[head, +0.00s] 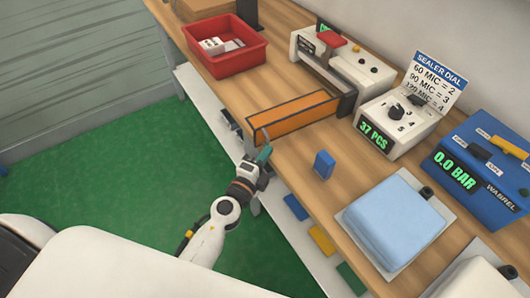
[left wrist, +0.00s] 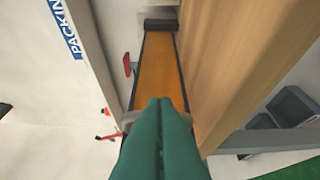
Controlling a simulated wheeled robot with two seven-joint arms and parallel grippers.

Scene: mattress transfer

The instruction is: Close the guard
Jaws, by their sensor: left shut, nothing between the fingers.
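The guard (head: 295,117) is a long orange panel with a dark frame. In the head view it stands on edge above the wooden bench, and its right end meets a dark post by the white sealer (head: 362,72). The guard also shows in the left wrist view (left wrist: 157,70), running away from my fingers. My left gripper (head: 265,153) is at the bench's front edge, just below the guard's left end. Its green fingers (left wrist: 160,110) are shut with nothing between them. I cannot tell whether they touch the guard. My right gripper is out of view.
A red bin (head: 222,60) stands on the bench behind the guard. A white dial box (head: 395,125), a blue block (head: 324,164), a light blue pad (head: 388,222) and a blue gauge unit (head: 485,165) stand to the right. Green floor (head: 100,190) lies open at left.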

